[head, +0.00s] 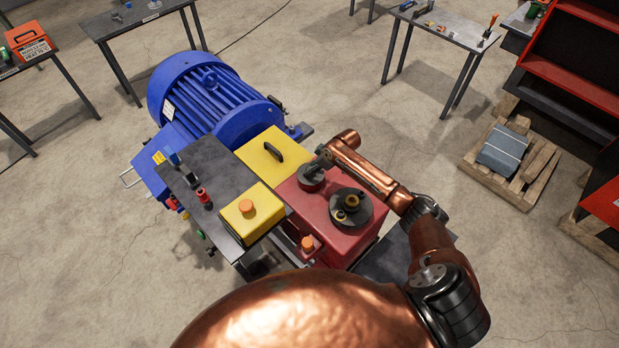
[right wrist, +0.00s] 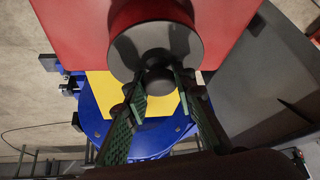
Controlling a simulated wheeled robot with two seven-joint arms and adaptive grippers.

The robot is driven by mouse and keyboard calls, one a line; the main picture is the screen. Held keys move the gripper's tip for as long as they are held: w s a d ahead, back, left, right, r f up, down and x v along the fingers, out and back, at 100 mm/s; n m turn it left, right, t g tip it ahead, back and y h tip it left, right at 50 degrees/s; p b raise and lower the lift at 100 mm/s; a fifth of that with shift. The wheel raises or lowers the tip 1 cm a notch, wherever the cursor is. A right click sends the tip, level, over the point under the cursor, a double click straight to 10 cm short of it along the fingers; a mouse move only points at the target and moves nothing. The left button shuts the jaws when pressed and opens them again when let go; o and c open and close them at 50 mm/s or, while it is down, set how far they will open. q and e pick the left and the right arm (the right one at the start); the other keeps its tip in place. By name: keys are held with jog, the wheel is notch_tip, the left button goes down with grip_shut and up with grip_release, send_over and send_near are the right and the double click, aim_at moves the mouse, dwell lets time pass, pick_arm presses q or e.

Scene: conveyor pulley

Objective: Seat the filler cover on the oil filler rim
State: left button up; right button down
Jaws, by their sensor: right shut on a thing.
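The dark grey filler cover (head: 309,181) is a round disc over the red gearbox housing (head: 330,240). My right gripper (head: 319,162) reaches it from the upper right and is shut on its small knob. In the right wrist view the cover (right wrist: 178,42) shows with its knob between the two green-padded fingers of the right gripper (right wrist: 162,82). A red cylindrical neck (right wrist: 140,12) shows right behind the cover. The rim itself is hidden by the cover, so I cannot tell whether they touch. My left gripper is not in view.
A dark round flange with a brass centre (head: 351,206) stands close beside the cover on the housing. A yellow guard with a black handle (head: 265,160), a yellow box with an orange button (head: 247,222) and a blue motor (head: 205,95) lie to the left.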

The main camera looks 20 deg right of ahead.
jog(key=shift+f, duration=0.1)
dwell(0.3)
jog(key=c, duration=1.5)
grip_release()
jog(key=v, duration=1.2)
jog(key=shift+f, duration=0.1)
